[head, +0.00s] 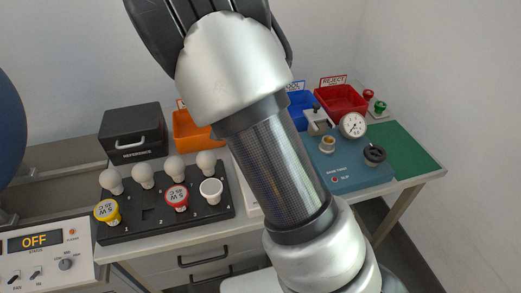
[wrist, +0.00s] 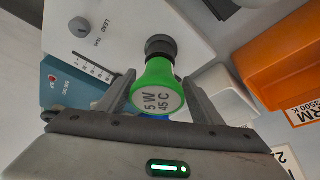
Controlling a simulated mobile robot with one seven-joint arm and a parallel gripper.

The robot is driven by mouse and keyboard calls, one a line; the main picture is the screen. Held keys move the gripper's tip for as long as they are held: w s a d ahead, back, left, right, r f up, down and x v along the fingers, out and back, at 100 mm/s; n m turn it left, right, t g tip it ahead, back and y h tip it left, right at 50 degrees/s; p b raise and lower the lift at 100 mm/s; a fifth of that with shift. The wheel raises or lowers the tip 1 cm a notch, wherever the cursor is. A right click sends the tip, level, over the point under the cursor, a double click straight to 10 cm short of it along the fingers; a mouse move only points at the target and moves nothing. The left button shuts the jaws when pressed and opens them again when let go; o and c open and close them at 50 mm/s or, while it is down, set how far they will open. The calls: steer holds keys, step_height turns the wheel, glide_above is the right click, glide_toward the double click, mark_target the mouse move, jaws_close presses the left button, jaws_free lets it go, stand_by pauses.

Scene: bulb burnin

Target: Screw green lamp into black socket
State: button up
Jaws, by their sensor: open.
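The green lamp (wrist: 158,87) fills the middle of the wrist view, its flat "5 W 45 C" face toward the camera. My gripper (wrist: 158,93) is open, with one finger on each side of the lamp. Small gaps seem to show between fingers and lamp. In the head view my arm covers the middle of the bench, and the green lamp, that socket and my gripper do not show.
A black rack (head: 155,228) holds white, yellow and red lamps at left. Behind are a black reference box (head: 133,131) and an orange bin (head: 190,133). At right are a blue-green tester (head: 343,176), a red bin (head: 342,100) and a clear green mat (head: 408,150).

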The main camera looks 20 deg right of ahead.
steer(key=n, duration=0.2)
steer(key=w+n+t+y+b, duration=0.1)
steer(key=n, duration=0.1)
steer(key=n+y+b, duration=0.1)
steer(key=n, duration=0.1)
steer(key=shift+w+a+n+t, duration=0.2)
steer(key=shift+w+n+t, duration=0.1)
steer(key=shift+w+t, duration=0.1)
steer(key=n, duration=0.1)
steer(key=w+n+y, duration=0.1)
steer(key=n, duration=0.1)
steer(key=shift+a, duration=0.35)
steer(key=shift+c, duration=0.4)
